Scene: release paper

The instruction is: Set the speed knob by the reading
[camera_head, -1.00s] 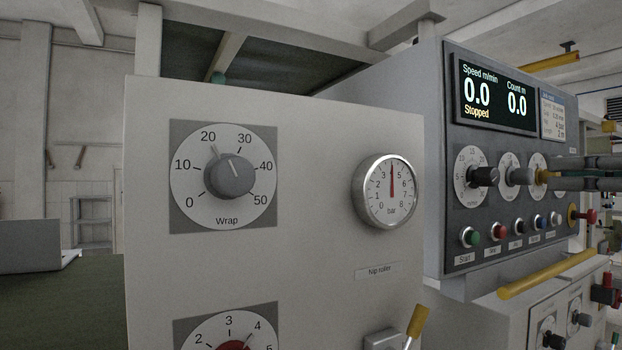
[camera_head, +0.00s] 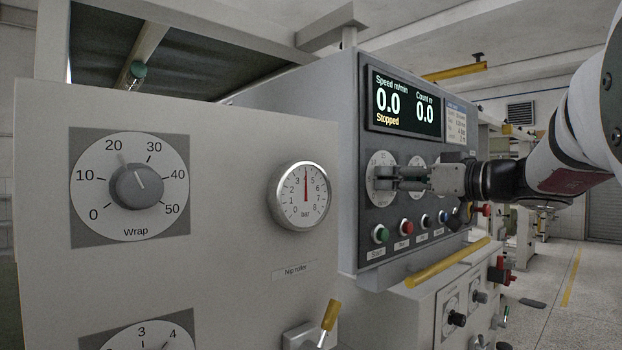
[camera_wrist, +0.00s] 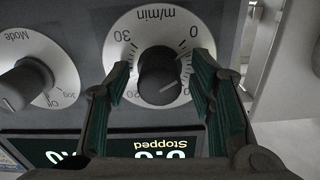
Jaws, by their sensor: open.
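The speed dial (camera_head: 377,196) on the control panel is a white disc, partly hidden by my gripper (camera_head: 400,178) in the head view. In the wrist view its black speed knob (camera_wrist: 160,72) sits in the middle of the m/min scale, which appears upside down. My gripper (camera_wrist: 162,66) is open, with one green-padded finger on each side of the knob; whether they touch it I cannot tell. The knob's pale mark faces the screen side; its exact value is unclear. The display (camera_head: 404,103) reads speed 0.0, count 0.0, Stopped. The bar gauge (camera_head: 302,195) needle stands near 4.
The Wrap dial (camera_head: 130,185) points a little past 20. A Mode knob (camera_wrist: 24,84) is beside the speed knob. Coloured buttons, including green Start (camera_head: 380,234), line the panel below the dials. A yellow rail (camera_head: 447,263) runs beneath. A small text card (camera_head: 456,122) hangs beside the display.

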